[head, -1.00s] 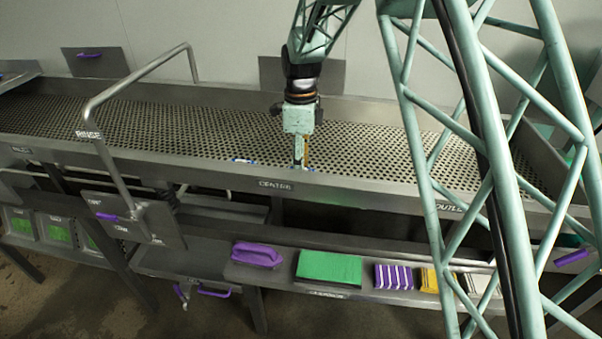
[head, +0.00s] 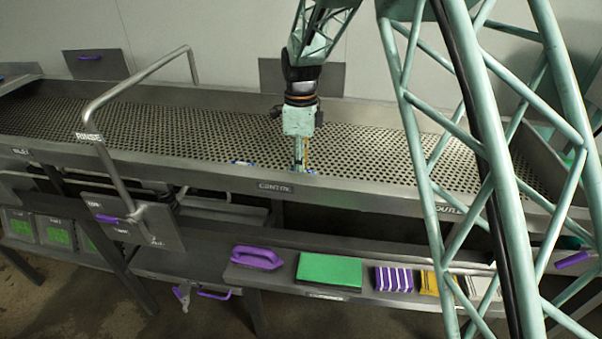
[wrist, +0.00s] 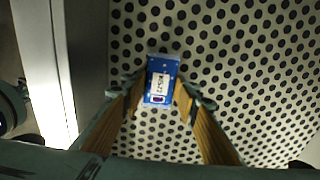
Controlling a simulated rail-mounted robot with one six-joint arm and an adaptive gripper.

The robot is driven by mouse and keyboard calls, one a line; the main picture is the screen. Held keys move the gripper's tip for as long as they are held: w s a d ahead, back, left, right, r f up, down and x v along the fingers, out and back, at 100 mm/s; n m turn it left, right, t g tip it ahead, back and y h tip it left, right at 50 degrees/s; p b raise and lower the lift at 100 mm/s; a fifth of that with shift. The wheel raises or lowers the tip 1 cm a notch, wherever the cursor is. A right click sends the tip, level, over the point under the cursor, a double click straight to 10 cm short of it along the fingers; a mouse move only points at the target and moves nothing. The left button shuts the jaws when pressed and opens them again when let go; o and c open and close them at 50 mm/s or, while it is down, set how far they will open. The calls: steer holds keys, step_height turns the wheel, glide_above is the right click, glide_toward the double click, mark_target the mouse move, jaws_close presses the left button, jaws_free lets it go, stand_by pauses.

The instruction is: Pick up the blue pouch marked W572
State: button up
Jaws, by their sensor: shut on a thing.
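The blue pouch (wrist: 163,68) is in the wrist view, with a white label whose small sideways print looks like W572. It lies between my two fingertips, over the perforated belt. My gripper (head: 299,168) points straight down at the front edge of the belt, near the CENTRE sign, and is shut on the pouch. In the head view only small bits of blue show at the fingertips. I cannot tell whether the pouch still touches the belt.
The perforated belt (head: 190,128) is otherwise largely clear. A bent rail (head: 104,150) marked RINSE rises at left. On the lower front shelf lie a purple handled item (head: 257,257), a green pad (head: 329,270), a purple striped cloth (head: 393,279) and a yellow cloth (head: 430,283).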

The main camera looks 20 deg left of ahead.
step_height(320, 180, up, 10)
stand_by(0.8)
steer(key=shift+a, duration=0.1)
stand_by(0.6)
